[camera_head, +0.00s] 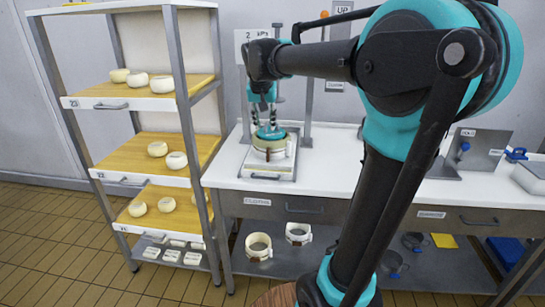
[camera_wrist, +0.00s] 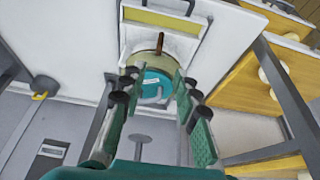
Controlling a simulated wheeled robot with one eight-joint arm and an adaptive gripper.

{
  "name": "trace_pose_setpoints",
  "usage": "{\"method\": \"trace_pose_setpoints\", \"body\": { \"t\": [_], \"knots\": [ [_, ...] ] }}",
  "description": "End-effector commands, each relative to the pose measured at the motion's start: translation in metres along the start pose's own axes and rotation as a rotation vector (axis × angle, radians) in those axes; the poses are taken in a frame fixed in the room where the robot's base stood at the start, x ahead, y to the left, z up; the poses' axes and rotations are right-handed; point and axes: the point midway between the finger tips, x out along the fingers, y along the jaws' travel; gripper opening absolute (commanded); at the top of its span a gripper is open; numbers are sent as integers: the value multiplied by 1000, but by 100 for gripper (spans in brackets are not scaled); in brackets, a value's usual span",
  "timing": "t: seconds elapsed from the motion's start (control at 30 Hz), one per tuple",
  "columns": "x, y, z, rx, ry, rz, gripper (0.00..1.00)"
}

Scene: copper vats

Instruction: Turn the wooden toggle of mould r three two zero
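A round cream mould (camera_head: 262,154) stands on a pale tray on the white worktop, with a teal disc in its top. In the wrist view the mould (camera_wrist: 131,66) shows its cream rim around the teal disc (camera_wrist: 152,86). A brown wooden toggle (camera_wrist: 160,43) sticks out at its far side. No number can be read on the mould. My gripper (camera_head: 268,126) points down just above the mould. In the wrist view my gripper (camera_wrist: 157,84) is open, its fingers apart on either side of the disc. Whether they touch the mould is unclear.
Two more moulds (camera_head: 258,246) (camera_head: 298,233) stand on the lower shelf. A rack with wooden shelves (camera_head: 137,88) holding pale cheeses stands close at the left. Upright metal posts (camera_head: 307,101) flank the mould. The white worktop (camera_head: 330,165) is clear to its right.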

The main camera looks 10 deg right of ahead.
Motion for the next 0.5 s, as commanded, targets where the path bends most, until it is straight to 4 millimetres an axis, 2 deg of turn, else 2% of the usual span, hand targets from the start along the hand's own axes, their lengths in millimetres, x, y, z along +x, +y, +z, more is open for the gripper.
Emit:
{"method": "trace_pose_setpoints", "body": {
  "t": [0.17, 0.5],
  "knots": [
    [17, 0, -1, 2, 0, 1, 31],
    [83, 0, -1, 1, 0, 0, 31]
  ]
}}
